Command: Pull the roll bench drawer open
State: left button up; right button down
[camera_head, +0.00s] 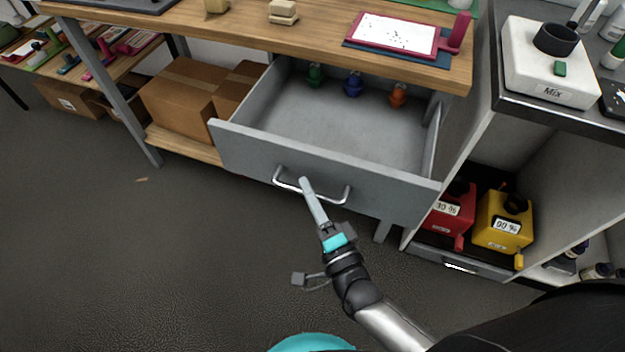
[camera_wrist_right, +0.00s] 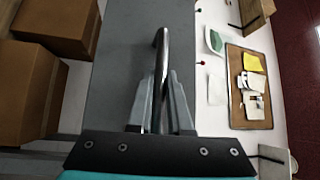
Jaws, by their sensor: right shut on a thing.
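The grey bench drawer (camera_head: 325,172) stands well out from under the wooden bench in the head view, its inside showing. Small green, blue and orange items sit at its back. My right gripper (camera_head: 305,184) is at the drawer's curved metal handle (camera_head: 333,198), on its left part. In the right wrist view the handle (camera_wrist_right: 161,60) runs between the two fingers of the right gripper (camera_wrist_right: 160,100), which are shut on it. The drawer front (camera_wrist_right: 125,50) fills the middle of that view. My left gripper is not in view.
The wooden bench top (camera_head: 310,32) holds a framed screen (camera_head: 395,34). Cardboard boxes (camera_head: 180,92) sit on the shelf at left. At right, a cabinet holds a red container (camera_head: 452,212) and a yellow container (camera_head: 503,220). The floor before the drawer is clear.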

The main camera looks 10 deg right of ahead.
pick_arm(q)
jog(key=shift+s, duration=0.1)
pick_arm(e)
jog(key=c, duration=0.8)
grip_release()
jog(key=shift+c, duration=0.2)
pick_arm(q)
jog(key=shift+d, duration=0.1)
pick_arm(e)
jog(key=shift+s, duration=0.15)
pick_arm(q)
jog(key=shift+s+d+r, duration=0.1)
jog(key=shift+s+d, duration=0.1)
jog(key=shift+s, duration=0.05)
pick_arm(e)
jog(key=v, duration=1.5)
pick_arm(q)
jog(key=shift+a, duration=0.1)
